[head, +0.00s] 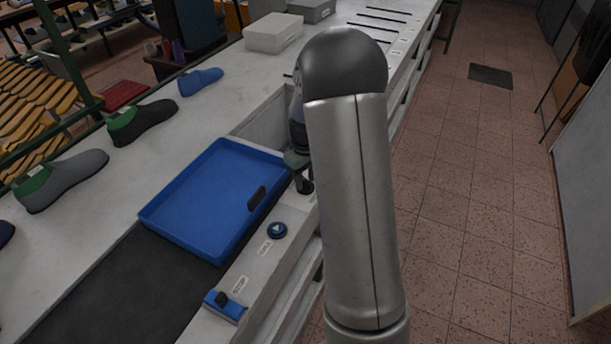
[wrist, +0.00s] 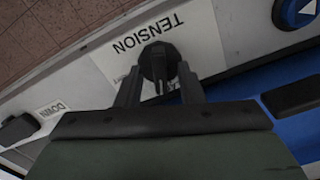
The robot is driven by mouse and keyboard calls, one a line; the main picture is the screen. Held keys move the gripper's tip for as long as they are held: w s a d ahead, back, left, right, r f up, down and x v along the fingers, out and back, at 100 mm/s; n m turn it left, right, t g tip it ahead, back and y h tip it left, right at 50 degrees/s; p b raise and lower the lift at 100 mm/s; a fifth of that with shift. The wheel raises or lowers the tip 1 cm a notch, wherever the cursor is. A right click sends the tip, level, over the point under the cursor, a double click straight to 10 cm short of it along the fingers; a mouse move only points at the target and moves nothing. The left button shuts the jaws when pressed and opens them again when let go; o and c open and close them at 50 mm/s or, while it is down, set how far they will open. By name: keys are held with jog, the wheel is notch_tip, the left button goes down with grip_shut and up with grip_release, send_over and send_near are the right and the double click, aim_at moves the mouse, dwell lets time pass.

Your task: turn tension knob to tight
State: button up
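The black tension knob (wrist: 160,62) shows in the wrist view beside a white label reading TENSION (wrist: 150,34), which appears upside down. The knob has a round base and a narrow raised grip that points toward the bottom of the picture. My gripper (wrist: 159,80) has one finger on each side of the knob, with a visible gap to the narrow grip. Whether the fingertips touch the round base I cannot tell. In the head view my gripper (head: 304,184) is low over the counter beside the blue tray, and my arm hides part of it. I cannot make out the knob there.
A blue tray (head: 190,195) with a black handle lies left of my gripper. A blue arrow button (head: 277,230) and a blue slider-like control (head: 224,305) sit nearer on the ledge. A DOWN label (wrist: 53,109) shows at left in the wrist view. Shoe lasts line the counter.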

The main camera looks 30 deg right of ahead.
jog(key=shift+f, duration=0.15)
grip_shut()
